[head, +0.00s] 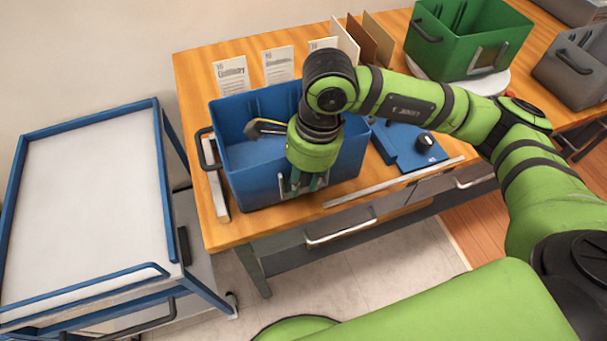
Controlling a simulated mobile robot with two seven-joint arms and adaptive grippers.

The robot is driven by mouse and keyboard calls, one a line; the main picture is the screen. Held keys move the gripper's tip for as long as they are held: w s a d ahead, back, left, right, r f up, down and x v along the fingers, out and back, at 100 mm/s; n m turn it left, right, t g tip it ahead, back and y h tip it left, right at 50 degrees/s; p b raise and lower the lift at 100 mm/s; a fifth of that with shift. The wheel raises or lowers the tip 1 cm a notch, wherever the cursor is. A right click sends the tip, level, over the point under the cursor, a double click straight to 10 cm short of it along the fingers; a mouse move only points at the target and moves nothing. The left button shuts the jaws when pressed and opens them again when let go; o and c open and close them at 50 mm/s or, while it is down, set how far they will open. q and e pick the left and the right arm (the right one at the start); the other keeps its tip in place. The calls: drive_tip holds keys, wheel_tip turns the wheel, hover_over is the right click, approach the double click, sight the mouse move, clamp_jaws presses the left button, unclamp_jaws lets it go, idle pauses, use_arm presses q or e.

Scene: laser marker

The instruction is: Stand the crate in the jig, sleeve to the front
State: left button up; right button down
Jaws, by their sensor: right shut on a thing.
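A blue crate (245,183) stands upright on the wooden table, with a black handle on its left end. My right gripper (303,184) points down at the crate's front side and is shut on the crate there. The gripper covers much of that side, so any sleeve on it is hard to make out. A metal strip (217,194) lies along the crate's left end, and a long metal rail (394,183) runs along the table's front edge to the right; I cannot tell whether these belong to the jig. My left gripper is not in view.
A tool (262,128) lies in the blue crate. A blue box with a black knob (424,140) sits to its right. Label cards (278,65) stand behind. A green crate (455,60) stands on a white round plate. A blue-framed cart (85,205) is at left.

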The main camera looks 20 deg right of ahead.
drive_tip(key=shift+f, duration=0.1)
drive_tip(key=c, duration=1)
unclamp_jaws()
drive_tip(key=shift+r, duration=0.35)
drive_tip(key=r, duration=0.3)
drive_tip(key=d+r+b, duration=0.1)
drive_tip(key=r, duration=0.3)
drive_tip(key=r+b, duration=0.1)
drive_tip(key=r, duration=0.3)
drive_tip(key=shift+s+d+r, duration=0.1)
drive_tip(key=shift+d+r, duration=0.15)
drive_tip(key=shift+d, duration=0.15)
